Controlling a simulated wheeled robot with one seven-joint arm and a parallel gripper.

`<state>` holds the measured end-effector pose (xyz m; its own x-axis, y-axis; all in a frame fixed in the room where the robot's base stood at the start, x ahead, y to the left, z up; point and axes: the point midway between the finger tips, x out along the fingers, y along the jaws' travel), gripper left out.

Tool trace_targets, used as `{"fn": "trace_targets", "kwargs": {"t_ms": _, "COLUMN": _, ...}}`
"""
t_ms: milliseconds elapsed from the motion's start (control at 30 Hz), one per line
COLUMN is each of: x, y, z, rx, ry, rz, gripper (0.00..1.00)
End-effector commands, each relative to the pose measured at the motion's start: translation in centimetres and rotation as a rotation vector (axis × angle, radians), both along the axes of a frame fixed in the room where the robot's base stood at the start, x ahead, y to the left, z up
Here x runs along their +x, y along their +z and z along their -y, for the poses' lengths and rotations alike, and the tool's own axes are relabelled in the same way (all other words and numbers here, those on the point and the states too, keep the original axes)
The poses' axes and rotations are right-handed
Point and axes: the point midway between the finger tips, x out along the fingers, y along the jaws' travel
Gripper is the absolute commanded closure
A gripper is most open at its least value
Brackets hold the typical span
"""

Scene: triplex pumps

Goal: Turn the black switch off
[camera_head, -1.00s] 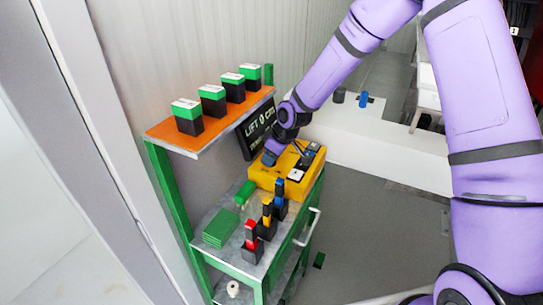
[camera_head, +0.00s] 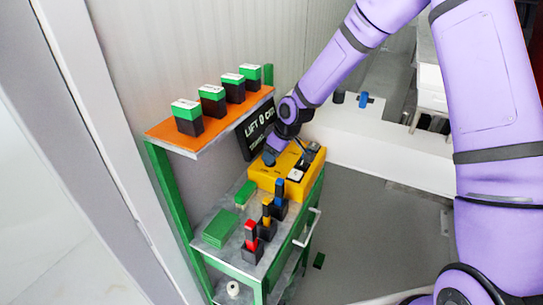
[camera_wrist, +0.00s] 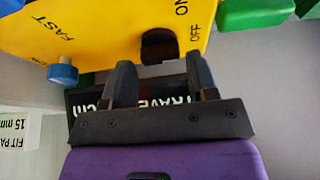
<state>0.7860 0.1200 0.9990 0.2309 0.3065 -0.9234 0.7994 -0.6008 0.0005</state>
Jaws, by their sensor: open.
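The yellow control box (camera_head: 268,180) sits on the green cart's top. In the wrist view, its yellow face (camera_wrist: 95,30) carries the words FAST, ON and OFF. The black switch (camera_wrist: 158,44) shows as a dark rounded piece beside the OFF mark. My gripper (camera_wrist: 159,62) is open, with one dark finger on each side below the switch. Nothing is between the fingers, and I cannot tell whether they touch the box. A blue knob (camera_wrist: 62,74) is left of the fingers. In the head view my arm end hides the switch.
An orange shelf (camera_head: 160,134) holding several green-and-black blocks stands left of my arm. A black display (camera_head: 258,130) is close behind the box. Red, yellow and blue upright pieces (camera_head: 267,212) stand on the cart in front. Open floor (camera_head: 380,245) lies to the right.

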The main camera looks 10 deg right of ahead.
Motion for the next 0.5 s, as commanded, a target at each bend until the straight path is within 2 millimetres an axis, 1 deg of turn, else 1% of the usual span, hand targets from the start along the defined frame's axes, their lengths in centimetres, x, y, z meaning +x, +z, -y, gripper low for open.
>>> {"fn": "trace_targets", "kwargs": {"t_ms": 33, "x": -0.1, "y": 0.9, "z": 0.4, "rx": 0.000, "ry": -0.002, "rz": 0.002, "gripper": 0.47}}
{"fn": "trace_targets", "kwargs": {"t_ms": 300, "x": -1.3, "y": 5.6, "z": 1.9, "rx": 0.000, "ry": -0.003, "rz": 0.002, "gripper": 0.47}}
{"fn": "trace_targets", "kwargs": {"t_ms": 500, "x": -1.9, "y": 7.8, "z": 2.7, "rx": -0.001, "ry": -0.003, "rz": 0.001, "gripper": 0.47}}
